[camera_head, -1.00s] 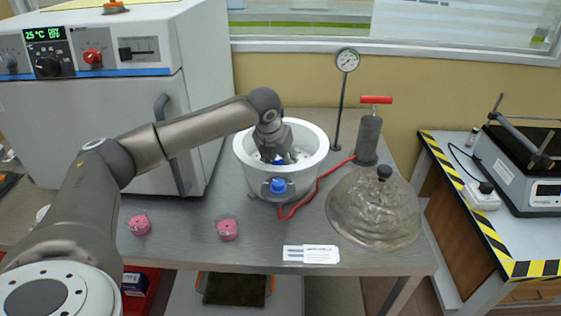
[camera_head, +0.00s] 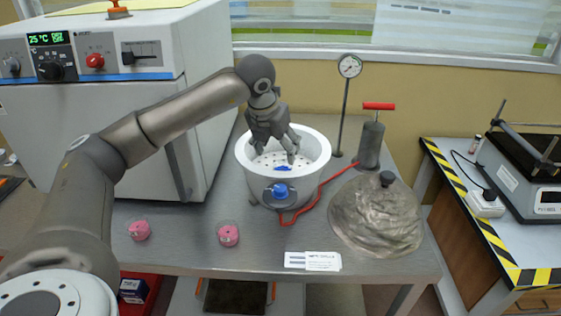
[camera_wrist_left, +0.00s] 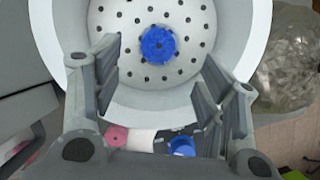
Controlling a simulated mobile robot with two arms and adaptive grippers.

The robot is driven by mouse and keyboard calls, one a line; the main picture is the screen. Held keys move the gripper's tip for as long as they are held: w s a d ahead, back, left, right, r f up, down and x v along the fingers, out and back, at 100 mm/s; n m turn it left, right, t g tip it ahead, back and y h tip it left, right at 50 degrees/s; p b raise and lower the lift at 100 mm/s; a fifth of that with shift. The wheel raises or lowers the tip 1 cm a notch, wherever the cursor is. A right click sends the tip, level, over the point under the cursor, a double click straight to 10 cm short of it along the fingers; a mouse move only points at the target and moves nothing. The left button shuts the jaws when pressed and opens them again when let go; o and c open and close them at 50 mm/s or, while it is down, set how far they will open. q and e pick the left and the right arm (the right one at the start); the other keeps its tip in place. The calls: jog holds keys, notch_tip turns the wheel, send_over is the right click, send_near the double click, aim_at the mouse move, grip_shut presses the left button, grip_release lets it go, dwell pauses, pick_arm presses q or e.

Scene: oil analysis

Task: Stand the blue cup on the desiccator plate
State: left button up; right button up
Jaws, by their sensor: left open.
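The blue cup (camera_wrist_left: 158,43) stands on the perforated white desiccator plate (camera_wrist_left: 112,50), seen from above in the left wrist view. In the head view only a little of the blue cup (camera_head: 255,168) shows low in the bowl. The plate (camera_head: 272,160) lies inside the white desiccator bowl (camera_head: 318,150). My left gripper (camera_head: 275,152) is above the bowl with its fingers spread. In the left wrist view the left gripper (camera_wrist_left: 160,90) is open and empty, apart from the cup. My right gripper is not in view.
The clear domed lid (camera_head: 376,215), hand pump (camera_head: 370,140) with red hose and gauge (camera_head: 350,67) are on the right. A large oven (camera_head: 110,120) stands at the left.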

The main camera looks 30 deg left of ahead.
pick_arm(q)
jog(key=shift+v, duration=1.6)
